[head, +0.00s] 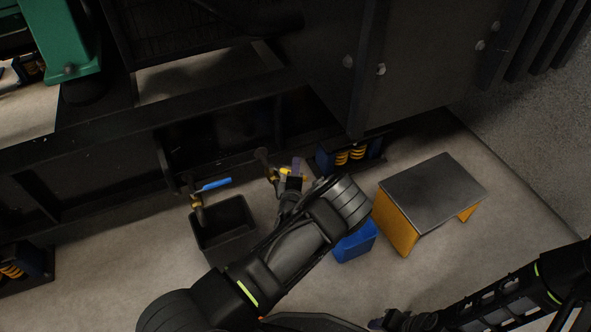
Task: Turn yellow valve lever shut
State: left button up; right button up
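A yellow valve lever (285,172) shows as a small patch on a brass-coloured valve (268,168) low on the dark genset frame, in the middle of the head view. My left gripper (297,170) is right at the lever, overlapping it from the right, and hides most of it. A purple part shows at the gripper's tip. Whether the fingers touch or grip the lever is too small to tell. My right gripper (378,322) is at the bottom edge, far from the valve, only partly in view; its opening is unclear.
A second valve with a blue lever (216,184) sits to the left, above an open black bin (192,232). A blue container (355,244) stands behind my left arm. A dark-topped stool with yellow sides (432,190) stands to the right. Yellow springs (350,156) sit under the frame.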

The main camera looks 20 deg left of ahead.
pick_arm(q)
grip_shut()
dwell(1.2)
